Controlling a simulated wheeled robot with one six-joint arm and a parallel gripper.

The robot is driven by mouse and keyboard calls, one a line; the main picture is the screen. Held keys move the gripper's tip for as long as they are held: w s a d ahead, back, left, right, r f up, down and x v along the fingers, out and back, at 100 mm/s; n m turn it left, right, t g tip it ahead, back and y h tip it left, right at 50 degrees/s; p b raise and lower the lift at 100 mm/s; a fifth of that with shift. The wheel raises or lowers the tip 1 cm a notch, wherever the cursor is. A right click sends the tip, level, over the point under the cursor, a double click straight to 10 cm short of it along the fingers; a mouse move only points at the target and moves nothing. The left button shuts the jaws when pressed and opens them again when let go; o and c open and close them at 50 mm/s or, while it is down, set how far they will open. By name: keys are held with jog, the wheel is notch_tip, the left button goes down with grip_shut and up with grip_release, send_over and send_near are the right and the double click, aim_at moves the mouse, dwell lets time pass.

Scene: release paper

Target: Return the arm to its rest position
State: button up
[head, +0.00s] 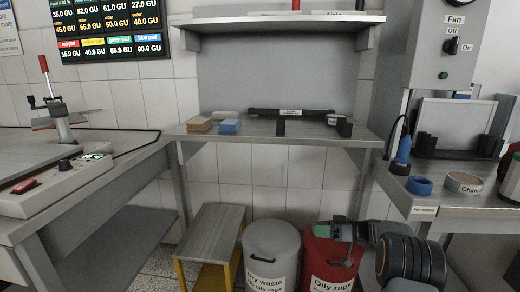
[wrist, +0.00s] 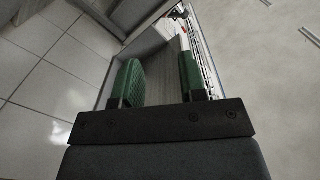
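My gripper (head: 341,230) is low at the right of the head view, in front of the red bin marked "Oily rags" (head: 328,262). My black arm links stretch from it to the lower right. In the wrist view my gripper (wrist: 158,78) has its two green pads well apart, with nothing held between them. The arm hides part of the red bin's top and side.
A grey bin (head: 271,245) and a step stool (head: 212,235) stand left of the red bin. A shelf table (head: 270,130) bears small blocks and a black bar. A right bench (head: 440,197) holds a blue ring and a tape roll. A press (head: 60,120) stands left.

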jog(key=s+a+r+m+g+h+p, duration=0.1)
jog(key=s+a+r+m+h+p, duration=0.25)
jog(key=s+r+p, duration=0.4)
jog(key=s+a+r+m+g+h+p, duration=0.2)
jog(key=s+a+r+h+p, duration=0.25)
jog(key=r+p, duration=0.55)
jog(key=s+d+r+m+t+h+p, duration=0.2)
jog(key=s+r+h+p, duration=0.2)
jog(key=s+r+p, duration=0.3)
jog(key=s+d+r+m+t+h+p, duration=0.2)
jog(key=s+r+m+h+p, duration=0.1)
jog(key=s+r+h+p, duration=0.2)
jog(key=s+r+p, duration=0.2)
jog(key=s+r, duration=0.2)
jog(key=r, duration=0.1)
jog(key=shift+d+r+p, duration=0.2)
jog(key=shift+d+p, duration=0.15)
jog(key=shift+d, duration=0.05)
jog(key=shift+d, duration=0.1)
